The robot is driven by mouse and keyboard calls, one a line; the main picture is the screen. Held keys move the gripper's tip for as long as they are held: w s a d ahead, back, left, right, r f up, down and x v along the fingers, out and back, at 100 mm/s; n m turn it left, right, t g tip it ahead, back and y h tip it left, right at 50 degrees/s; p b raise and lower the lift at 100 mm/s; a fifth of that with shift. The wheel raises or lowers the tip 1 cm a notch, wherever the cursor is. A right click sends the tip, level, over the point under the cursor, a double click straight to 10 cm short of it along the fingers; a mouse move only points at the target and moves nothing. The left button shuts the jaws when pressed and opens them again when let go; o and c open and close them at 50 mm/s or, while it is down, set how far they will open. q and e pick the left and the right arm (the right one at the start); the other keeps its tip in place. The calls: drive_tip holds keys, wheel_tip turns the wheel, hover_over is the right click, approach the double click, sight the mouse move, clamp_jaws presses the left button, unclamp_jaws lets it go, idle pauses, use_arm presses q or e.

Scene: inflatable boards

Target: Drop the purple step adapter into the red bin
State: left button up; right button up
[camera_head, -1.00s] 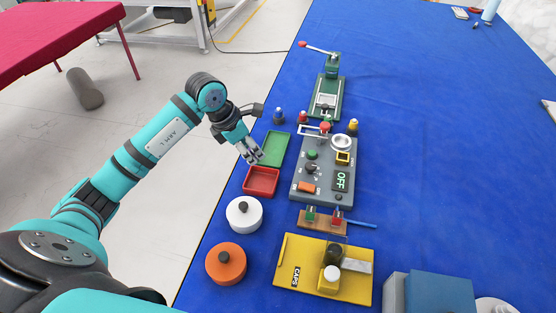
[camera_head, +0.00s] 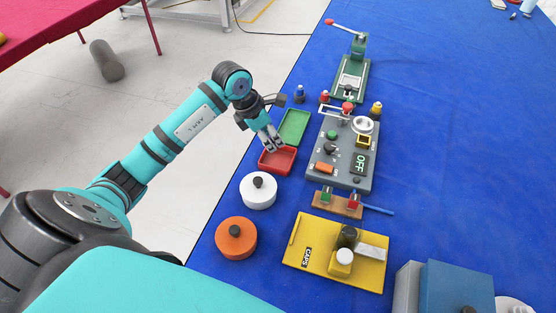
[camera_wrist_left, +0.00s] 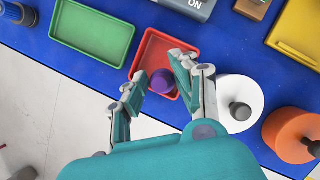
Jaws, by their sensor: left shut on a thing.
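The red bin (camera_head: 284,166) is a shallow open tray on the blue table, just in front of the green bin. It also shows in the left wrist view (camera_wrist_left: 150,51). My left gripper (camera_head: 274,147) is over the far part of the red bin, pointing down. In the left wrist view my left gripper (camera_wrist_left: 165,80) is shut on the purple step adapter (camera_wrist_left: 162,83), a small round piece between the fingertips, seen against the red bin. The adapter cannot be made out in the head view. My right gripper is not in view.
The green bin (camera_head: 292,127) adjoins the red one. A white round weight (camera_head: 257,193) and an orange one (camera_head: 235,241) stand nearer. A grey control panel (camera_head: 346,160) is to the right, and a yellow board (camera_head: 315,262) lies in front.

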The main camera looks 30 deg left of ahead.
use_arm(q)
drive_tip(key=o, duration=0.6)
drive_tip(key=shift+c, duration=0.2)
drive_tip(key=o, duration=0.4)
drive_tip(key=shift+a+r, duration=0.1)
drive_tip(key=shift+r, duration=0.15)
drive_tip(key=v, duration=1.1)
drive_tip(key=shift+s+r, duration=0.15)
drive_tip(key=shift+r, duration=0.15)
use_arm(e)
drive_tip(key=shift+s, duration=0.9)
